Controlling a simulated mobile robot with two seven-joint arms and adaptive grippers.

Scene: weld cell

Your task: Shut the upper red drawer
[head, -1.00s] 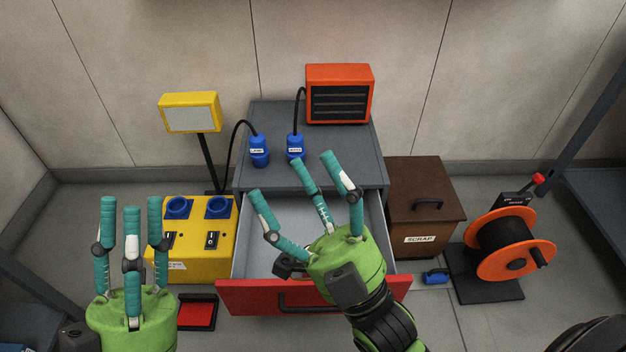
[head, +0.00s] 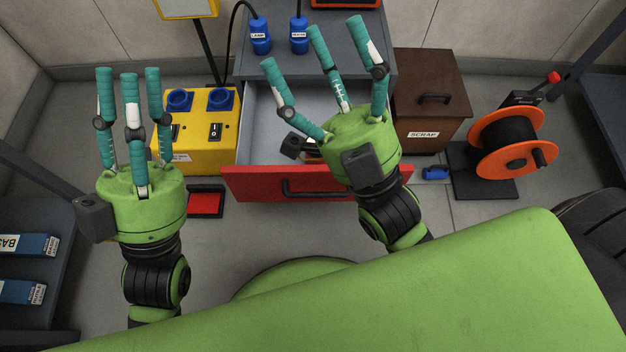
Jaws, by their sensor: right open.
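The upper red drawer (head: 250,184) is pulled out of the grey cabinet (head: 340,56). Its red front carries a dark bar handle, and some dark items lie in its grey tray. My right gripper (head: 330,68) is open and empty, with its fingers spread above the drawer. Its palm and wrist hide the right part of the tray and front. My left gripper (head: 130,95) has its fingers upright and apart, open and empty, left of the drawer and in front of the yellow box.
A yellow switch box (head: 212,145) stands left of the drawer, with a red-and-black tray (head: 205,202) before it. A brown scrap box (head: 430,90) and an orange cable reel (head: 490,145) stand at right. Blue plugs (head: 261,37) sit on the cabinet.

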